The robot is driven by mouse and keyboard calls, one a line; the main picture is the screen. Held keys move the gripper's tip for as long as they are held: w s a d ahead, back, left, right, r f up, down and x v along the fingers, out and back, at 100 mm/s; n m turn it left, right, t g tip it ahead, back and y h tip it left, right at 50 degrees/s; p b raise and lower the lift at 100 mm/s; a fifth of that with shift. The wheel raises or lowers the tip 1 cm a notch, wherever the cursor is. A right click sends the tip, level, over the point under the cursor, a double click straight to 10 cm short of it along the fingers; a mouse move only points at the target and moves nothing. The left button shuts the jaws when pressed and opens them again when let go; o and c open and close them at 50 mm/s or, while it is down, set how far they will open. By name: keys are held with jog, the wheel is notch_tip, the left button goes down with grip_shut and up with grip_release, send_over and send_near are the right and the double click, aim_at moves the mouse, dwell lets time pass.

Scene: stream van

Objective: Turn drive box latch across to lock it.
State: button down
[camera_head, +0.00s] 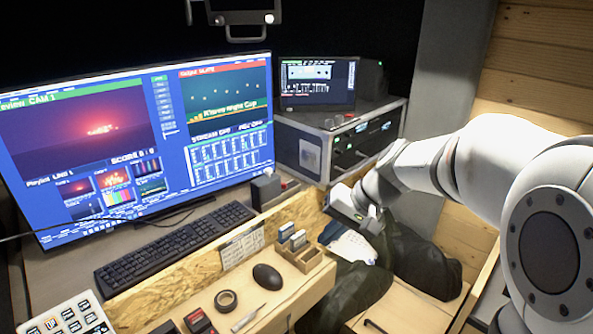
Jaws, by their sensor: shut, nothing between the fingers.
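I cannot make out for sure which thing is the drive box, and no latch shows clearly. A metal-edged rack case (312,152) stands at the back right of the desk, with a dark front panel carrying lights and a handle. My gripper (338,206) is shut and empty, pointing left, in front of and below this case. It is apart from the case front. Its fingertips are small and partly hidden by its own body. A small wooden holder (313,263) with card-like pieces in it lies below and left of my gripper.
A large monitor (140,130) and a keyboard (175,248) fill the left. A small screen (317,84) stands on the case. A mouse (267,277) and tape roll (226,300) lie on the wooden ledge. Dark green fabric (420,262) lies below my arm.

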jog(key=w+a+f+m+t+y+b, duration=0.1)
jog(key=w+f+y+b, duration=0.15)
jog(key=w, duration=0.65)
jog(key=w+a+f+m+t+y+b, duration=0.1)
jog(key=w+a+f+y, duration=0.2)
jog(key=w, duration=0.5)
jog(key=m+t+y+b, duration=0.2)
jog(key=t+y+b, duration=0.1)
jog(key=t+y, duration=0.15)
send_near(293, 185)
jog(key=a, duration=0.3)
jog(key=w+a+r+p, duration=0.1)
jog(key=a, duration=0.2)
jog(key=w+a+r+p, duration=0.1)
jog(key=a, duration=0.2)
jog(key=shift+w+r, duration=0.1)
jog(key=shift+w, duration=0.15)
jog(key=shift+s+t+h+b, duration=0.1)
jog(key=shift+t+h+b, duration=0.2)
jog(key=shift+b, duration=0.25)
jog(key=shift+s+d+b, duration=0.1)
jog(key=shift+b, duration=0.2)
jog(key=shift+s+m+t, duration=0.1)
jog(key=shift+m+t, duration=0.15)
jog(key=shift+m, duration=0.05)
jog(key=shift+b, duration=0.4)
